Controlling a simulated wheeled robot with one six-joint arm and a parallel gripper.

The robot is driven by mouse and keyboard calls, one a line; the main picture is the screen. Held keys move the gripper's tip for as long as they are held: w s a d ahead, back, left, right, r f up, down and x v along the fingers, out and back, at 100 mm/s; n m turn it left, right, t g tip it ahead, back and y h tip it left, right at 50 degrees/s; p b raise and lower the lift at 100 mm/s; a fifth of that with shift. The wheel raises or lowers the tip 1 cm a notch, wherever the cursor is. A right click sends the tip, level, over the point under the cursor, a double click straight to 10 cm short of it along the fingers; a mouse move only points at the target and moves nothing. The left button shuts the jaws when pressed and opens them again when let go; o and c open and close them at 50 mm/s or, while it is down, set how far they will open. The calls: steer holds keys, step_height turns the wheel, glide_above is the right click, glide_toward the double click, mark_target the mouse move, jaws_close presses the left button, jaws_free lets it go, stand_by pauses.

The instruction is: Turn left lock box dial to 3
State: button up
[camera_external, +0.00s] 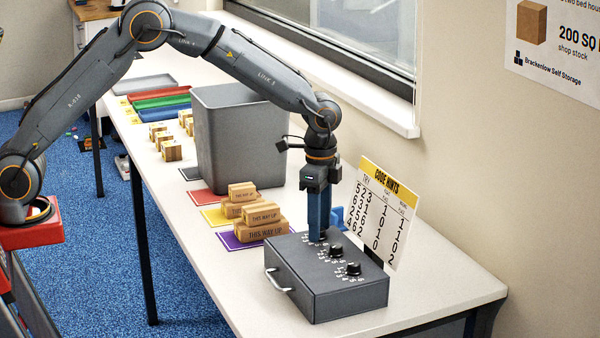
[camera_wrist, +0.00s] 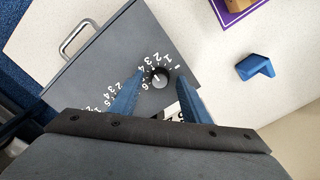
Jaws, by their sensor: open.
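The grey lock box (camera_external: 325,280) stands on the near end of the white table, with a silver handle on its side. Its top carries a row of black dials ringed by white numbers. My gripper (camera_external: 318,238) points down over the dial at the far end of the row and hides it in the external view. In the wrist view this dial (camera_wrist: 158,77) sits between my open blue fingertips (camera_wrist: 160,79), with a gap on each side. Its setting is too small to read surely. The middle dial (camera_external: 335,250) and near dial (camera_external: 353,268) are clear of my gripper.
A code hints card (camera_external: 390,212) stands behind the box. A blue angled piece (camera_wrist: 255,66) lies beside it. The table's near right end is clear.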

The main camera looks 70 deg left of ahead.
step_height(320, 180, up, 8)
steer(key=shift+f+b, duration=0.15)
steer(key=shift+b, duration=0.85)
